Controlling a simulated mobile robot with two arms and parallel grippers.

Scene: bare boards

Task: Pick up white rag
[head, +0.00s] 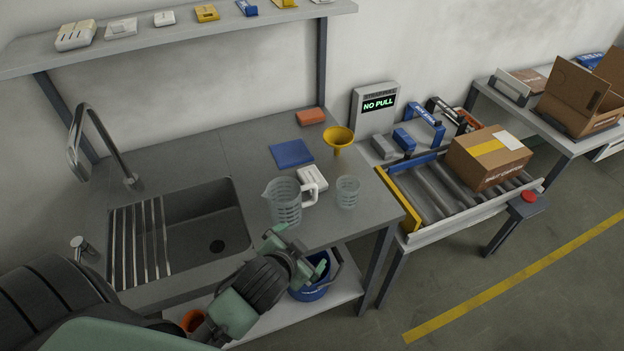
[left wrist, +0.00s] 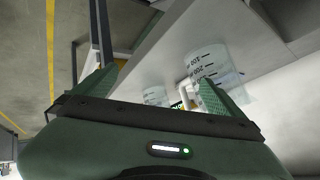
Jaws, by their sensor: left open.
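The white rag (head: 312,178) appears as a small folded white pad on the grey worktop, right behind the handle of the clear measuring jug (head: 283,203), which partly hides it. My left gripper (head: 296,252) is at the front edge of the worktop, nearer than the jug and apart from the rag. In the left wrist view, its two green fingers (left wrist: 157,80) are spread with nothing held between them; the jug (left wrist: 208,65) shows beyond one finger. The rag cannot be made out clearly there. My right gripper is not in view.
A clear beaker (head: 347,192) stands right of the rag. A blue cloth (head: 291,153), yellow funnel (head: 339,138) and orange sponge (head: 311,116) lie behind. A sink (head: 209,220) is left, a blue bucket (head: 312,284) on the lower shelf, a roller conveyor (head: 435,195) right.

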